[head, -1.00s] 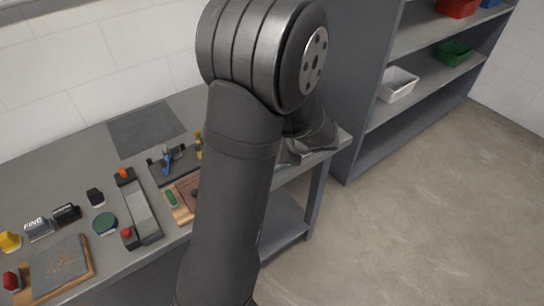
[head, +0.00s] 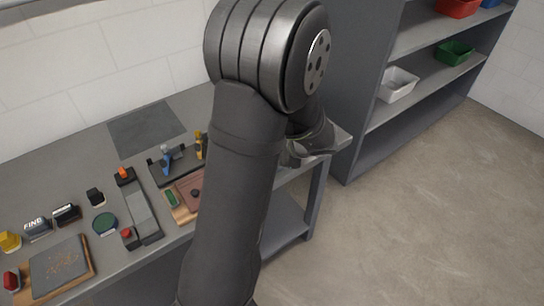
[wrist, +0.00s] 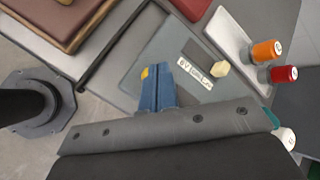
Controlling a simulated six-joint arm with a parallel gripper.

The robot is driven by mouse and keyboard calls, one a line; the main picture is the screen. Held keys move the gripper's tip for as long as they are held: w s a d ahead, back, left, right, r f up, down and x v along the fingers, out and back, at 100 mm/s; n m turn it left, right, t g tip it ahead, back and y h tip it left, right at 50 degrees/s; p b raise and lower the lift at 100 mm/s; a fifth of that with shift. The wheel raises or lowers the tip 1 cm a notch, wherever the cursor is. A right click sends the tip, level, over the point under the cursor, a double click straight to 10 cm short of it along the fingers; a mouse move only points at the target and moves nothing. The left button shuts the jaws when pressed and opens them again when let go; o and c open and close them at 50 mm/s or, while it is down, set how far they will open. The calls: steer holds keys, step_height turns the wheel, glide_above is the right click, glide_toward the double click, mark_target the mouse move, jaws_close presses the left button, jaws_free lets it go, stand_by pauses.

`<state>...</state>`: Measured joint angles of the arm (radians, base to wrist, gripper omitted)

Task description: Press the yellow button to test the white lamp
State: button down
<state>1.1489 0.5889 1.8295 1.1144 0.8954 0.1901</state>
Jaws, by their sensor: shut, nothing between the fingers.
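In the wrist view, my gripper (wrist: 156,82) shows as blue fingers, closed together and empty, over a grey-teal panel (wrist: 188,50). A small yellow spot, likely the yellow button (wrist: 145,73), shows at the left side of the fingertips, partly covered by them. I cannot tell whether they touch it. A pale cream piece (wrist: 220,69), possibly the white lamp, stands on the panel to the right, beside small white labels (wrist: 196,73). In the head view my arm hides the panel and the fingers.
Right of the panel, a white tray (wrist: 228,30) lies near an orange-topped container (wrist: 264,51) and a red one (wrist: 284,74). A brown board (wrist: 55,18) is at upper left. In the head view, the bench's left side holds several tools, and a shelf (head: 400,125) stands behind right.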

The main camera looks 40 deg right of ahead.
steer(key=shift+f, duration=0.2)
stand_by(0.5)
steer(key=shift+r, duration=0.9)
steer(key=shift+r, duration=2.5)
steer(key=shift+f, duration=0.1)
step_height(320, 180, up, 4)
steer(key=shift+f, duration=0.1)
